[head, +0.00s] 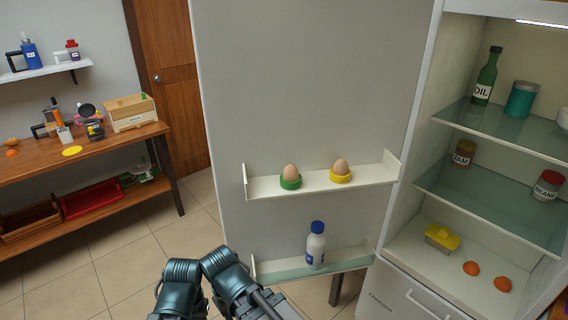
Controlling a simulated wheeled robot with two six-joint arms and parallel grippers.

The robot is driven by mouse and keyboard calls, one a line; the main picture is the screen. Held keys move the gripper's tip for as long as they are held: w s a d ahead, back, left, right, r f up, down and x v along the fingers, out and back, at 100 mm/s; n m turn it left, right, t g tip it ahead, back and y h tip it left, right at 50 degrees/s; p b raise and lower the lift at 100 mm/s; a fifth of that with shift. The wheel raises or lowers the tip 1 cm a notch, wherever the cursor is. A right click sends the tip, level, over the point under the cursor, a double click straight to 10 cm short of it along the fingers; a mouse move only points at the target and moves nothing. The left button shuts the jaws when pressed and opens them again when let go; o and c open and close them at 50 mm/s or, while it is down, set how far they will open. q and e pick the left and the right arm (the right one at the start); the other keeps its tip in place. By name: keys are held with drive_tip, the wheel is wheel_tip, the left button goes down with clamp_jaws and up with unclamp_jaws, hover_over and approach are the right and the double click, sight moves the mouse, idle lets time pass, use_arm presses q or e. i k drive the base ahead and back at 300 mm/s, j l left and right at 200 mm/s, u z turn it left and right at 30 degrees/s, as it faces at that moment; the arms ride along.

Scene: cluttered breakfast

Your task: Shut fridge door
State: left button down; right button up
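The fridge door (310,90) stands wide open, its inner side facing me, to the left of the fridge body (422,150). Its upper door shelf (265,188) holds two eggs in a green cup and a yellow cup. Its lower door shelf (345,263) holds a white bottle with a blue cap (316,245). Dark teal links of my arms show at the bottom, in front of the door's lower left part. No gripper fingers can be made out in the head view.
The fridge's glass shelves hold an oil bottle (486,77), a teal can (521,99) and jars. A yellow item and two orange-brown round things lie on its floor. A freezer drawer (400,297) is below. A wooden workbench (105,144) stands left; tiled floor (130,238) is clear between.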

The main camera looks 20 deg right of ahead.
sight(310, 85)
drive_tip(key=i+j+u, duration=0.15)
drive_tip(key=i+u, duration=0.6)
drive_tip(key=i, duration=0.15)
drive_tip(key=i+l+u, duration=0.2)
drive_tip(key=i+u, duration=0.2)
drive_tip(key=i+z, duration=0.2)
drive_tip(key=i, duration=0.25)
drive_tip(key=i+j+z, duration=0.2)
drive_tip(key=i, duration=0.3)
drive_tip(key=i+z, duration=0.2)
drive_tip(key=i, duration=0.25)
drive_tip(key=i+z, duration=0.3)
drive_tip(key=i, duration=0.15)
drive_tip(key=i+j+z, duration=0.1)
drive_tip(key=i+z, duration=0.2)
drive_tip(key=i, duration=0.2)
drive_tip(key=z, duration=3.75)
drive_tip(key=k+j+u, duration=0.15)
drive_tip(key=j, duration=0.2)
drive_tip(key=j+u, duration=0.1)
drive_tip(key=j, duration=0.25)
